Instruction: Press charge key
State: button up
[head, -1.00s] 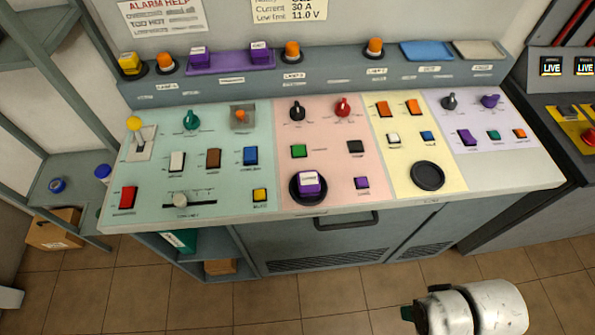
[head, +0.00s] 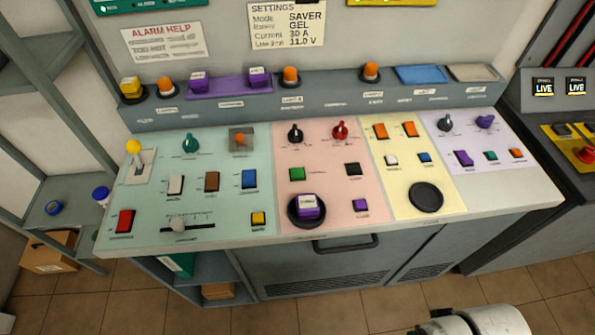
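A sloped control desk (head: 340,222) fills the middle of the head view, with a green, a pink, a yellow and a lilac panel. Its key labels are too small to read, so I cannot tell which key is the charge key. The pink panel has a green key (head: 297,174), a dark key (head: 353,169) and a small purple key (head: 361,204). A purple block with a white top (head: 308,205) sits in a black round holder there. The yellow panel has orange, white and blue keys. Only a white part of my arm shows at the bottom right; my gripper is out of view.
A raised ledge behind the panels holds orange lamps, a purple tray (head: 229,87) with two purple blocks, and blue and grey trays. A settings card (head: 287,25) reads SAVER, GEL, 30 A, 11.0 V. Shelves stand left, another console right. Floor in front is clear.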

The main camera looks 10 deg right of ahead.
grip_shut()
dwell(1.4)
